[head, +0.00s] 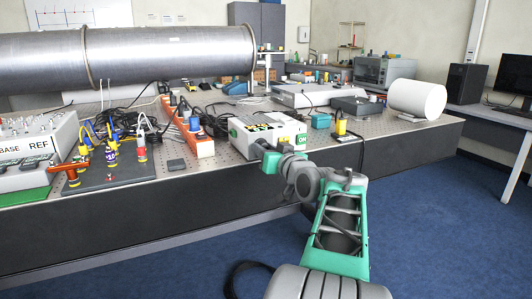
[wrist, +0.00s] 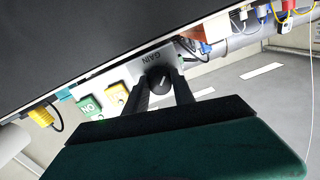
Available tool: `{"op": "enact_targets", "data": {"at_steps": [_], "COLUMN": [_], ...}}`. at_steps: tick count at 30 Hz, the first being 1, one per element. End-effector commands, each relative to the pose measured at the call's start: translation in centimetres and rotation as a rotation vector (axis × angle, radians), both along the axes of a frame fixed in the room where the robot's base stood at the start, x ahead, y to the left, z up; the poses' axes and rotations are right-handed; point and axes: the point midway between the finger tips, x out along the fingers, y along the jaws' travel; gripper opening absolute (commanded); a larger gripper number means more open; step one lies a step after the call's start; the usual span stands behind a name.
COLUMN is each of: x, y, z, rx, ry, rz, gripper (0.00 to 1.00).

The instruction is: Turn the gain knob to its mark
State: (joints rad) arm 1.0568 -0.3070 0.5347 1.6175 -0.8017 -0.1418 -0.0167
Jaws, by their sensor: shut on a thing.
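The gain knob (wrist: 160,80) is a black round knob with a pale pointer line, below the word GAIN on a light panel in the wrist view. My gripper (wrist: 162,90) has its two dark fingers on either side of the knob and is shut on it. In the head view my gripper (head: 262,149) reaches the front of the white box (head: 284,138). The knob is hidden there behind my gripper. I cannot make out the target mark in either view.
A green ON button (wrist: 88,106) and a yellow button (wrist: 116,95) sit beside the knob. An orange power strip (head: 197,135) stands left of the box. A yellow plug (head: 341,126) is to the right. A large metal pipe (head: 130,60) lies behind.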

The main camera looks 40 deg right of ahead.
Motion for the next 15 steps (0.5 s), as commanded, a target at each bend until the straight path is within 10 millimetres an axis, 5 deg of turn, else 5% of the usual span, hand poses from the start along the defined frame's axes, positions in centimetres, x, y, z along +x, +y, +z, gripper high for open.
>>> {"op": "enact_targets", "data": {"at_steps": [7, 8, 15], "x": [0.0, 0.0, -0.01], "y": [0.0, 0.0, -0.01], "z": [-0.21, -0.21, -0.1], "rx": [0.003, 0.003, 0.001], "ry": [0.003, 0.003, 0.002], "rz": [0.001, 0.001, 0.0], "gripper": [0.0, 0.32, 0.51]}}
